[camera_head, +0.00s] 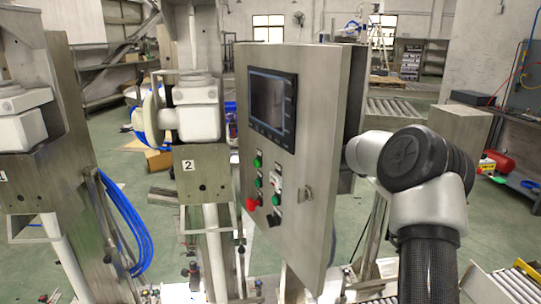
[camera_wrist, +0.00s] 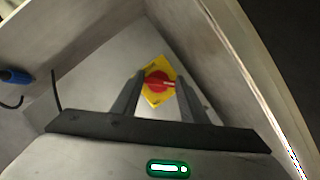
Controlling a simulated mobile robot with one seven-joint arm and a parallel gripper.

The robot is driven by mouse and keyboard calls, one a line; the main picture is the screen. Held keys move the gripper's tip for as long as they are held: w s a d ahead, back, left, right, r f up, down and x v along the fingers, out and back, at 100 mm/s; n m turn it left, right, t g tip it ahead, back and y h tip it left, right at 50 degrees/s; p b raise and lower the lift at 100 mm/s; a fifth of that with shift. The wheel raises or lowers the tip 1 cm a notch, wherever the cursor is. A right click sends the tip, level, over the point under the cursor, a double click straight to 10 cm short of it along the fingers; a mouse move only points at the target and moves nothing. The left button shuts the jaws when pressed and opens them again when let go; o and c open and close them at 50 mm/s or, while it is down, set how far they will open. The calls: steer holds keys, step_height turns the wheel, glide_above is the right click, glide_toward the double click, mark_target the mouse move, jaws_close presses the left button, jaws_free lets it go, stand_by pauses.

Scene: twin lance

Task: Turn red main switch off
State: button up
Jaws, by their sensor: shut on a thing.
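The red main switch (camera_wrist: 155,83) is a round red knob on a yellow square plate (camera_wrist: 152,98) in the wrist view. The plate sits tilted in the picture on a grey metal face. A pale mark on the knob points to the right. My gripper (camera_wrist: 160,78) has one dark finger on each side of the knob and is shut on it. In the head view, my arm reaches behind the right side of the steel control cabinet (camera_head: 316,150); the gripper and main switch are hidden there.
The cabinet front has a screen (camera_head: 272,102), several green and black buttons, and a red button (camera_head: 252,203). Metal walls flank the switch in the wrist view, with a blue-ended cable (camera_wrist: 16,76) at left. A roller conveyor (camera_head: 402,110) stands behind the cabinet.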

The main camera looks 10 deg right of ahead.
steer(key=o, duration=1.1)
steer(key=shift+s, duration=0.1)
steer(key=shift+p+v, duration=0.7)
steer(key=shift+v, duration=7.95)
steer(key=shift+d, duration=0.1)
